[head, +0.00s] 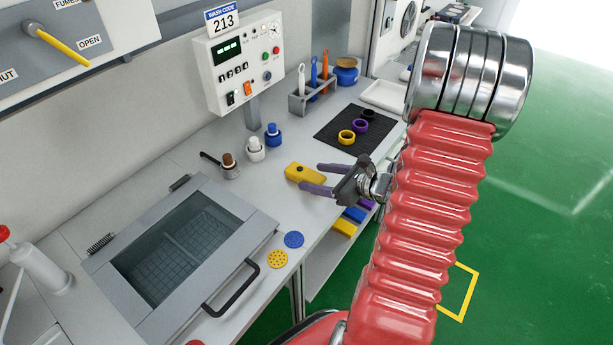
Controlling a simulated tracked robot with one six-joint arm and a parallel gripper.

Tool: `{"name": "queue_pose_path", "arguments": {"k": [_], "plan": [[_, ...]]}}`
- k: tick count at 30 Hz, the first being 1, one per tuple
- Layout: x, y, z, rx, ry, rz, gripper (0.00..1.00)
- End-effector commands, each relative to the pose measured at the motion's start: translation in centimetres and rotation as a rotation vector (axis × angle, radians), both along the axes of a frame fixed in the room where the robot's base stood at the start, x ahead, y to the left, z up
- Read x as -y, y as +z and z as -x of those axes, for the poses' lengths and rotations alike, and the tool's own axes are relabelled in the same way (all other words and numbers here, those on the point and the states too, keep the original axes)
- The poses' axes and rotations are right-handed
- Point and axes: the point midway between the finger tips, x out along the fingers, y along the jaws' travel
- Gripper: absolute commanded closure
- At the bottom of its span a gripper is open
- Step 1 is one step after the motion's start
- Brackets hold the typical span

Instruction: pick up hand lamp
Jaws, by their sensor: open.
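A yellow hand-held thing with a small dark spot on top, which looks like the hand lamp (301,172), lies on the grey bench top near its front edge. My gripper (311,177) reaches in from the right with its two purple fingers apart. The fingertips are at the right end of the yellow thing, one on its far side and one on its near side in the picture. I cannot tell whether they touch it or hover just above. Nothing is held.
Behind it stand small bottles with blue (273,137) and white bodies. A glass-lidded basin (245,222) with a black handle is at left. Below the bench, a shelf holds coloured blocks (354,214).

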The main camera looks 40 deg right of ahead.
Motion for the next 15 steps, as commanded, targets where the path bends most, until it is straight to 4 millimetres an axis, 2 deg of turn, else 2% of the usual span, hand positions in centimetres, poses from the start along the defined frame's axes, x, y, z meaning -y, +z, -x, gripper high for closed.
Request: {"name": "queue_pose_path", "arguments": {"k": [7,15], "plan": [[-1.0,-1.2,-2.5,-0.001,0.002,0.000,0.39],[-1.1,-1.4,-2.8,-0.001,-0.001,0.001,0.39]]}}
